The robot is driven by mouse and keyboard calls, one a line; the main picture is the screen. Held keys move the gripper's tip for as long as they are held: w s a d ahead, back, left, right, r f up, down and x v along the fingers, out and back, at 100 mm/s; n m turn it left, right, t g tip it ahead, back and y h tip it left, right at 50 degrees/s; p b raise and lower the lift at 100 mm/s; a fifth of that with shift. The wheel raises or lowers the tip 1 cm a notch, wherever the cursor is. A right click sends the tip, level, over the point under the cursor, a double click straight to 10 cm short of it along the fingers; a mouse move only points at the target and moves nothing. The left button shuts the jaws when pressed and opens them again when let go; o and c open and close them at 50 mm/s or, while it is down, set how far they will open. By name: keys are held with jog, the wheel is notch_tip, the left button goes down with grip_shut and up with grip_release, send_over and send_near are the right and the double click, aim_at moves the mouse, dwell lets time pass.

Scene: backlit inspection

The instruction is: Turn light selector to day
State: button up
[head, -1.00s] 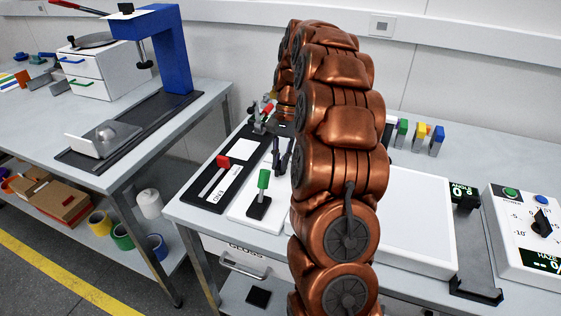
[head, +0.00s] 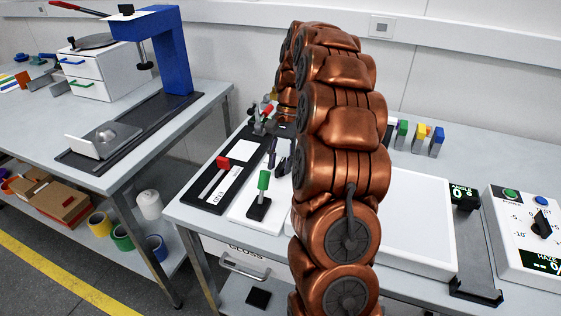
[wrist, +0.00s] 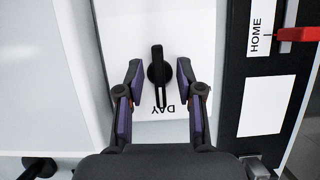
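The light selector (wrist: 157,72) is a black round knob with a long bar on a white panel (wrist: 124,30). The printed word DAY (wrist: 167,109) appears upside down in the wrist view, beside the bar's lower end. My gripper (wrist: 158,67) is open, with one dark, purple-sided finger on each side of the knob. A gap shows between the knob and each finger. In the head view the gripper's fingers (head: 278,160) show over the white panel, left of my copper arm, and the selector cannot be made out there.
A green-topped lever (head: 263,181) stands on the white panel near the gripper. A red-handled slider (head: 222,163) on a black board lies to the left; its red handle also shows in the wrist view (wrist: 297,34). A large white panel (head: 415,220) lies right of my arm.

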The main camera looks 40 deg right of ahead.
jog(key=m+t+p, duration=0.1)
jog(key=m, duration=0.2)
jog(key=shift+s+r+y, duration=0.1)
jog(key=shift+r+y, duration=0.05)
jog(key=shift+y, duration=0.25)
jog(key=shift+m+t+p, duration=0.4)
jog(key=shift+m+t, duration=0.2)
jog(key=shift+m, duration=0.9)
jog(key=shift+b+v, duration=0.55)
jog(key=shift+v, duration=3.2)
jog(key=s+a+r+n+g+h+p, duration=0.1)
jog(key=s+a+r+n+p, duration=0.2)
jog(key=a, duration=0.4)
jog(key=s+a+r+n, duration=0.1)
jog(key=s+a+n, duration=0.25)
jog(key=a, duration=0.45)
jog(key=s+a+n+g+h+p, duration=0.1)
jog(key=s+a+n+p, duration=0.3)
jog(key=s+a+n, duration=0.4)
jog(key=shift+s+a+r+h, duration=0.3)
jog(key=shift+s+a+h, duration=0.35)
jog(key=shift+s, duration=1.3)
jog(key=shift+d, duration=0.1)
jog(key=s+a+f+n+h, duration=0.1)
jog(key=s+f+n, duration=0.2)
jog(key=s, duration=0.5)
jog(key=shift+s+f+n, duration=0.2)
jog(key=shift+f+n, duration=0.2)
jog(key=shift+n, duration=0.05)
